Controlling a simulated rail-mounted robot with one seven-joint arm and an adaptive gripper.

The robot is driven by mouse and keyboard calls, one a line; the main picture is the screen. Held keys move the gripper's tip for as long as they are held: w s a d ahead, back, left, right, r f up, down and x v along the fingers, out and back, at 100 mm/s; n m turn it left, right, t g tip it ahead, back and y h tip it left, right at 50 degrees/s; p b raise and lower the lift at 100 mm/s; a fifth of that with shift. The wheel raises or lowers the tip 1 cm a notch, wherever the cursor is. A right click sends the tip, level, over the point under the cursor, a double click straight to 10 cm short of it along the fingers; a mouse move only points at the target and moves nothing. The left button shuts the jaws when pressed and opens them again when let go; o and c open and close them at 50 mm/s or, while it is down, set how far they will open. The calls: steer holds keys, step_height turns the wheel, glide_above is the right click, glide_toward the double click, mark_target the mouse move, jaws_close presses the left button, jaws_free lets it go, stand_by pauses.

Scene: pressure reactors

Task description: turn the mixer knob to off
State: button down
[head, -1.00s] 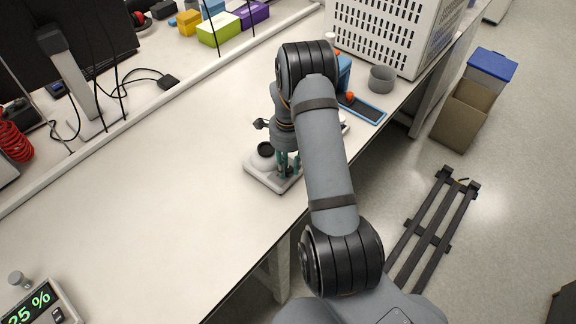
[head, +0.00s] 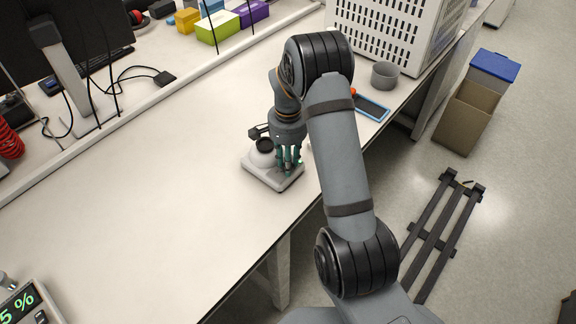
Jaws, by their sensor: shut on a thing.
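The mixer (head: 262,174) is a small pale grey box with a round black-topped cup (head: 265,146) at its back left. It stands on the white bench near the front edge. My gripper (head: 288,168) points down over the front right part of the mixer, with its greenish fingers at the top face. The fingers are shut on the mixer knob, which they mostly hide. I cannot read the knob's setting.
A grey cup (head: 385,75) and a blue-framed tray (head: 372,108) stand behind my arm to the right, near a white perforated crate (head: 385,35). A percent display (head: 22,305) is at lower left. The bench left of the mixer is clear.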

steer(key=n+b, duration=0.1)
steer(key=n, duration=0.2)
steer(key=shift+w+n, duration=0.1)
steer(key=shift+n, duration=0.3)
steer(key=n+b, duration=0.1)
steer(key=n, duration=0.2)
steer(key=shift+n, duration=0.3)
steer(key=n, duration=0.3)
steer(key=shift+r+n, duration=0.1)
steer(key=shift+n, duration=2.4)
steer(key=c, duration=1.4)
jaws_free()
